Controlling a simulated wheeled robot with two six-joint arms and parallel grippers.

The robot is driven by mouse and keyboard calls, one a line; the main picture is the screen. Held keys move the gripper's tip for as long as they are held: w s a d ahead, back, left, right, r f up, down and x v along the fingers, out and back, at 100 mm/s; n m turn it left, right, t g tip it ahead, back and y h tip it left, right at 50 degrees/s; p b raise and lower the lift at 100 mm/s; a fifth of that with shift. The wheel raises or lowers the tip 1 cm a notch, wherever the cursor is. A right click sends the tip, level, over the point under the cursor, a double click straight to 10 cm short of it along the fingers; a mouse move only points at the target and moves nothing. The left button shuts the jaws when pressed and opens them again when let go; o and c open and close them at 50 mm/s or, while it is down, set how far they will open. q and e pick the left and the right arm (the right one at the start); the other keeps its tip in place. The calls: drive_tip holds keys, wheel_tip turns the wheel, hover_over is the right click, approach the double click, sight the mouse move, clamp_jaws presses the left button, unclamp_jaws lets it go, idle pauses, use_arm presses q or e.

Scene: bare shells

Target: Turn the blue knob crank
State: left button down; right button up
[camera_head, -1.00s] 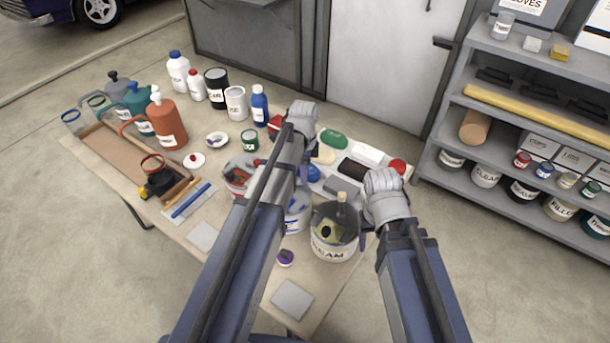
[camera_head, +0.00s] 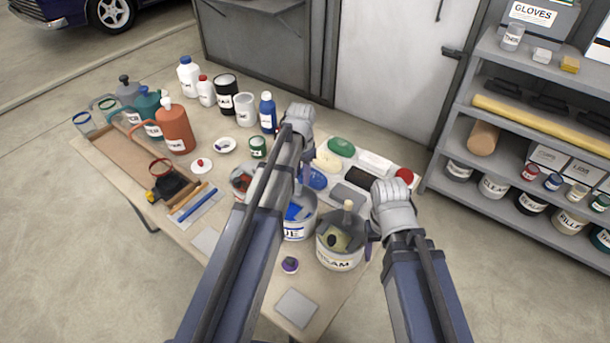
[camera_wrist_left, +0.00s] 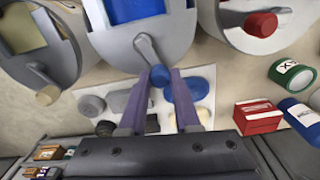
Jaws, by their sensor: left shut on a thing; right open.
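The blue pot (camera_head: 301,231) stands on the table between a red pot (camera_head: 238,181) and a cream pot (camera_head: 338,262). In the left wrist view, the blue pot (camera_wrist_left: 150,52) has a grey crank arm (camera_wrist_left: 146,46) on its near side, ending in a small blue knob (camera_wrist_left: 160,78). My left gripper (camera_wrist_left: 163,73) is shut on this knob between two purple fingers. In the head view my left arm hides the knob and most of that gripper. My right gripper (camera_head: 371,238) is open and empty beside the cream pot.
In the wrist view, the neighbouring cranks carry a wooden knob (camera_wrist_left: 47,95) and a red knob (camera_wrist_left: 261,24). A white tray with green (camera_head: 341,147) and other ovals lies behind the pots. Bottles and a wooden tray (camera_head: 118,160) fill the left. Shelves (camera_head: 550,215) stand right.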

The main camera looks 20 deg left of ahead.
use_arm(q)
drive_tip(key=shift+s+a+n, duration=0.1)
drive_tip(key=shift+a+n, duration=0.2)
drive_tip(key=shift+n, duration=0.45)
drive_tip(key=shift+a+n, duration=0.3)
drive_tip(key=shift+n, duration=0.45)
drive_tip(key=c, duration=0.6)
unclamp_jaws()
drive_tip(key=shift+r, duration=0.15)
wheel_tip(320, 180, up, 8)
drive_tip(key=p, duration=0.8)
drive_tip(key=shift+f, duration=0.25)
